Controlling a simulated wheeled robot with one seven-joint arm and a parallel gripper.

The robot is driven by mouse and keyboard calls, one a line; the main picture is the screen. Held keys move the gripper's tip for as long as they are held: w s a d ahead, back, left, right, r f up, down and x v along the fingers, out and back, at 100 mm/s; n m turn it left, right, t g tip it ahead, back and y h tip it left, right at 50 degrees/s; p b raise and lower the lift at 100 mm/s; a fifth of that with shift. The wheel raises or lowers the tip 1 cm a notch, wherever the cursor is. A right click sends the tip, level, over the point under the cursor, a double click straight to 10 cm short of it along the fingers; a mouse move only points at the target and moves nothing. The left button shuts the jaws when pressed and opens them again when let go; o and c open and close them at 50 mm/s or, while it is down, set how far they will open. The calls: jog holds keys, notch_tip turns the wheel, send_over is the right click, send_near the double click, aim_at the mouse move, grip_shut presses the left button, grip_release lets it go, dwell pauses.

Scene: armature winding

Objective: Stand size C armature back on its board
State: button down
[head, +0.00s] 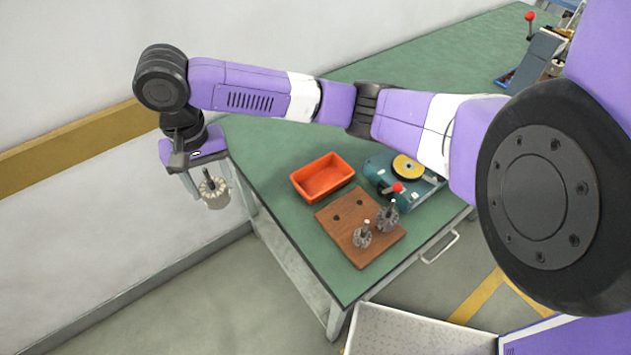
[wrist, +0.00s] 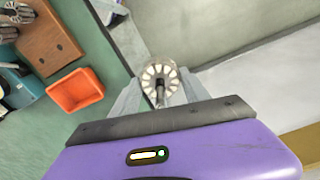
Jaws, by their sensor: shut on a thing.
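My gripper (head: 198,182) is shut on an armature (head: 214,189) with a pale slotted core and a thin shaft. It hangs beyond the table's left edge, over the floor. In the wrist view the armature (wrist: 159,82) sits between the fingers, seen along its shaft. The wooden board (head: 372,252) lies on the green table. Two dark armatures stand on it, one near the front (head: 362,236) and a larger one at the right (head: 388,216). Two dark holes (head: 347,209) on the board's far left side are empty. I cannot read any size label.
An orange bin (head: 322,178) sits behind the board on the green table (head: 262,150). A teal machine with a yellow disc (head: 405,168) and red knob stands right of it. More equipment (head: 535,60) is at the far right. A wall is behind my gripper.

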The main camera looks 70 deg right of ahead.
jog(key=s+d+m, duration=0.5)
jog(key=s+d, duration=0.3)
jog(key=s, duration=0.3)
jog(key=s+d+f+m+b, duration=0.1)
jog(key=s+f+m+b, duration=0.4)
jog(key=s, duration=0.9)
jog(key=shift+d+f+m, duration=0.2)
jog(key=shift+f+m, duration=0.2)
jog(key=shift+f, duration=0.3)
jog(key=shift+w, duration=0.1)
jog(key=shift+f+b, duration=0.9)
jog(key=shift+f, duration=0.6)
jog(key=shift+c, duration=2.3)
grip_release()
